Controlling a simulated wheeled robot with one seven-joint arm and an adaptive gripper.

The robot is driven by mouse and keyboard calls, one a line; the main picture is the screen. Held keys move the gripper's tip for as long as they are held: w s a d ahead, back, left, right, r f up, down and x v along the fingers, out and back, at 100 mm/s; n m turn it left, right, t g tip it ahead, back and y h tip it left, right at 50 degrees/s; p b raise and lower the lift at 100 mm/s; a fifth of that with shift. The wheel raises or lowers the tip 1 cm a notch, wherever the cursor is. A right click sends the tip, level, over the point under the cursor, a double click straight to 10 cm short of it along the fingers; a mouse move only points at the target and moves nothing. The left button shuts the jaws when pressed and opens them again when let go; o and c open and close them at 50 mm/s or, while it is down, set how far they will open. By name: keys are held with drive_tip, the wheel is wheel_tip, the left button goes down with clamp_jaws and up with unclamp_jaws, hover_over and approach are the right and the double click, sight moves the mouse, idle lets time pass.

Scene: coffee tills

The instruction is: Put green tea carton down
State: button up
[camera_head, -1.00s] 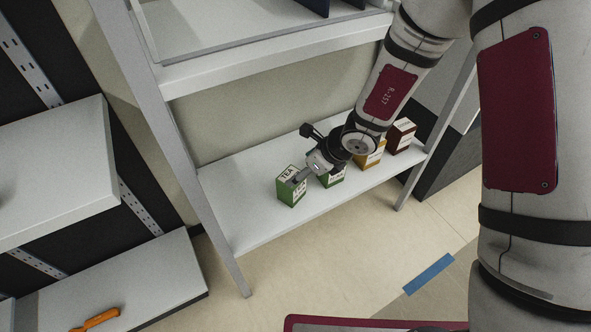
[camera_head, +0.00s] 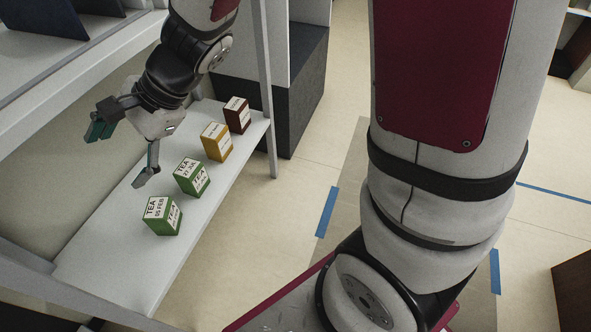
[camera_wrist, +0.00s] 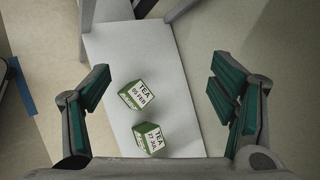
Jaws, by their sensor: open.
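Two green tea cartons stand upright on a white shelf. The front one (camera_head: 162,216), marked "TEA 05 FEB", also shows in the wrist view (camera_wrist: 138,95). The other (camera_head: 191,178), marked "TEA 27 JUL", stands behind it in the head view and also shows in the wrist view (camera_wrist: 149,139). A small gap lies between them. My gripper (camera_head: 122,158) is open and empty above the shelf, apart from both cartons. In the wrist view its fingers (camera_wrist: 160,100) are spread wide, with both cartons lying between them in the picture, further off.
A yellow carton (camera_head: 216,142) and a dark red carton (camera_head: 237,115) continue the row on the white shelf (camera_head: 105,262). The shelf is bare at its near end. A shelf board above and an upright post (camera_head: 262,60) bound the space.

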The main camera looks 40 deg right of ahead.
drive_tip(key=s+d+r+n+g, duration=0.1)
drive_tip(key=s+d+r+n, duration=0.1)
drive_tip(key=s+r+n, duration=0.4)
drive_tip(key=s+d+r+n+g+h, duration=0.1)
drive_tip(key=s+d+n+h, duration=0.5)
drive_tip(key=s+d, duration=1.3)
drive_tip(key=s+h, duration=0.2)
drive_tip(key=s, duration=0.1)
drive_tip(key=shift+d+r+n+g+h, duration=0.2)
drive_tip(key=shift+d+n+g+h, duration=0.1)
drive_tip(key=shift+n+h, duration=0.1)
wheel_tip(320, 180, up, 30)
drive_tip(key=t+p, duration=0.4)
drive_tip(key=p, duration=2.4)
drive_tip(key=shift+d, duration=0.2)
